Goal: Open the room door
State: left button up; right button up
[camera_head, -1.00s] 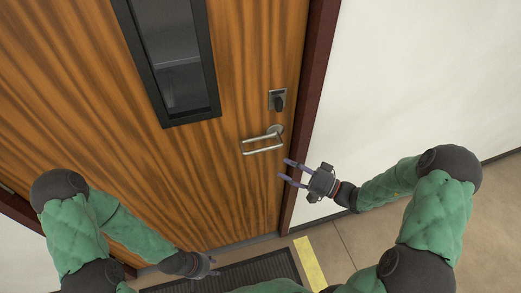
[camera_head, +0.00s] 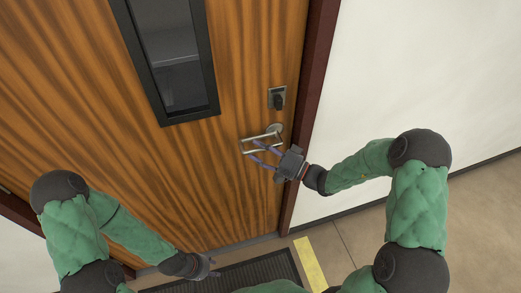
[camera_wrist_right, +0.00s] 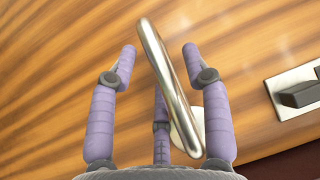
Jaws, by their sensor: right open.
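The wooden room door (camera_head: 235,195) is shut in its dark red frame. Its metal lever handle (camera_head: 262,135) sits near the right edge of the door. In the right wrist view the handle (camera_wrist_right: 168,80) runs between the spread purple fingers. My right gripper (camera_head: 260,155) is open at the handle, its fingers not closed on it; I cannot tell whether they touch it. The right gripper also shows in the wrist view (camera_wrist_right: 156,65). My left gripper (camera_head: 212,267) hangs low at the bottom, away from the handle; its fingers are too small to read.
A dark lock (camera_head: 277,99) sits above the handle, and its plate shows at the right of the wrist view. The door has a narrow black-framed window (camera_head: 175,60). A white wall (camera_head: 420,70) stands to the right. A dark mat (camera_head: 250,275) and yellow strip (camera_head: 309,262) lie on the floor.

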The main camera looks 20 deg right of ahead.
grip_shut()
dwell(0.3)
jog(key=shift+d+f+n+g+h+b, duration=0.3)
jog(key=shift+f+n+g+h+b, duration=0.25)
jog(key=shift+f+n+h+b, duration=0.35)
jog(key=shift+d+f+n+g+h+b, duration=0.25)
jog(key=shift+f+n+g+h+b, duration=0.4)
jog(key=shift+b, duration=0.4)
jog(key=shift+d+f+n+g+h+b, duration=0.3)
jog(key=shift+f+n+g+h+b, duration=0.1)
jog(key=shift+f+n+h+b, duration=0.4)
jog(key=shift+s+r, duration=0.1)
jog(key=shift+r, duration=0.05)
